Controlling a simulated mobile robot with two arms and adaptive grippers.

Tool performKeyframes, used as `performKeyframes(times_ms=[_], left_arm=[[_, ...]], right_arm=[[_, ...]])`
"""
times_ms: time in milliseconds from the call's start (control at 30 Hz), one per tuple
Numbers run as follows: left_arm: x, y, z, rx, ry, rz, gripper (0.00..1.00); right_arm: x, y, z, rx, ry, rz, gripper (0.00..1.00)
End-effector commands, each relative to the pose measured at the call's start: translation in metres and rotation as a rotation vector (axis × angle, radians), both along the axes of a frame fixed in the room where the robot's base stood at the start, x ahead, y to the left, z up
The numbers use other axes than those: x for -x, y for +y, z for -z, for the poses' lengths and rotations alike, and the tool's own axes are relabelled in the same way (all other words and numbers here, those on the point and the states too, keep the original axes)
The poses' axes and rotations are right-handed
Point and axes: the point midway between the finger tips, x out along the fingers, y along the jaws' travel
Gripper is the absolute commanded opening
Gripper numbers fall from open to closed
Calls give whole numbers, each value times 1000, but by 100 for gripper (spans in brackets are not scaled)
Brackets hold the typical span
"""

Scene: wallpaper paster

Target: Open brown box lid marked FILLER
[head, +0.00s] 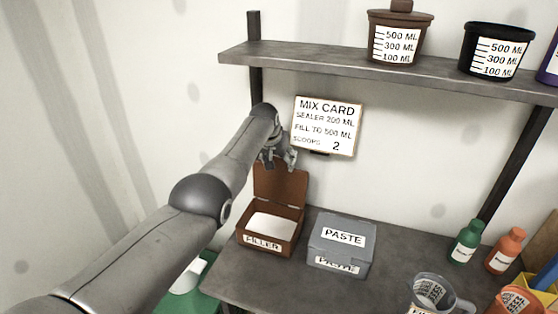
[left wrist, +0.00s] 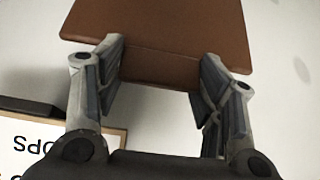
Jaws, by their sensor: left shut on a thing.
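The brown box marked FILLER (head: 262,241) stands on the grey table, left of the grey PASTE box. Its brown lid (head: 280,182) is swung up and stands about upright at the back of the box, so the white contents (head: 272,225) show. My left gripper (head: 281,163) is at the top edge of the raised lid. In the left wrist view, the fingers of my left gripper (left wrist: 163,58) sit on both sides of the narrow tab of the lid (left wrist: 165,28), shut on it. My right gripper is not in view.
The grey PASTE box (head: 342,243) is closed beside the brown box. A shelf (head: 350,68) with tubs crosses above. Bottles (head: 466,243) and a clear jug (head: 432,291) stand at the right.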

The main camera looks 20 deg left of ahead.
Motion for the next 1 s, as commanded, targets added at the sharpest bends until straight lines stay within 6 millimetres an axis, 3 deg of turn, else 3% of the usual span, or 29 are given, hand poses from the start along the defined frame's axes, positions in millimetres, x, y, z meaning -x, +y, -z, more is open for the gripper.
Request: performKeyframes(times_ms=[400, 433, 567, 1000], left_arm=[[-2, 0, -2, 0, -9, 0, 19], [-2, 0, -2, 0, -9, 0, 66], [-1, 0, -1, 0, -6, 0, 83], [0, 0, -1, 0, -2, 0, 84]], right_arm=[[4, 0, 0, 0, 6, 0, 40], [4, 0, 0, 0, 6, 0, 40], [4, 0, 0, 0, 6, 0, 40], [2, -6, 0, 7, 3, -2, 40]])
